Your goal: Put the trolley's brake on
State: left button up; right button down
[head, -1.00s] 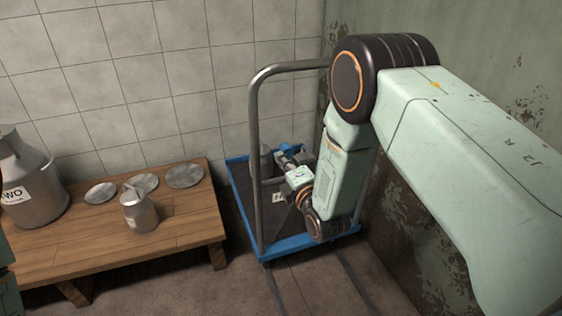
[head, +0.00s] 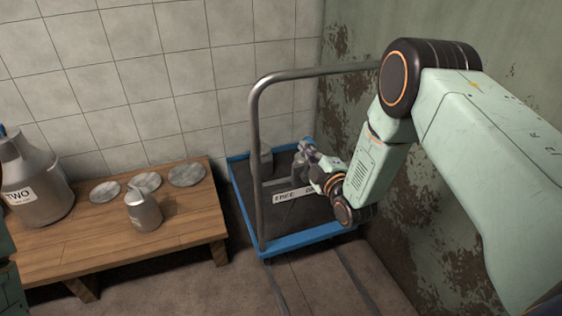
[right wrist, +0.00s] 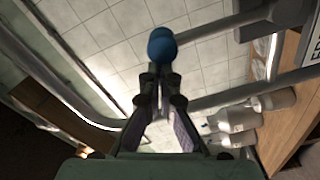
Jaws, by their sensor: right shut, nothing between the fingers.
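The trolley (head: 290,243) has a blue rim, a dark deck and a tall metal handle (head: 257,130). It stands in the corner. A white label (head: 286,197) on it reads "FREE", with more lettering partly covered by my right gripper (head: 309,152). In the right wrist view a blue ball knob (right wrist: 162,45) sits on the end of a grey lever rod (right wrist: 205,31). My right gripper also shows there (right wrist: 158,78), its fingers closed and empty just below the knob; I cannot tell whether they touch it. My left gripper is out of view.
A wooden bench (head: 120,245) on the left carries a large can marked "TWO" (head: 35,185), a small can (head: 144,212) and several round lids. The tiled wall is behind the trolley. The peeling green wall (head: 420,220) is close on the right.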

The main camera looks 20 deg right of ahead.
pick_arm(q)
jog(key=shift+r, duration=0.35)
pick_arm(e)
jog(key=d+f+m, duration=0.1)
jog(key=d+m, duration=0.4)
jog(key=d, duration=0.2)
jog(key=shift+w, duration=0.15)
pick_arm(q)
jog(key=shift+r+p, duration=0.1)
jog(key=shift+p, duration=0.3)
pick_arm(e)
jog(key=shift+r, duration=0.15)
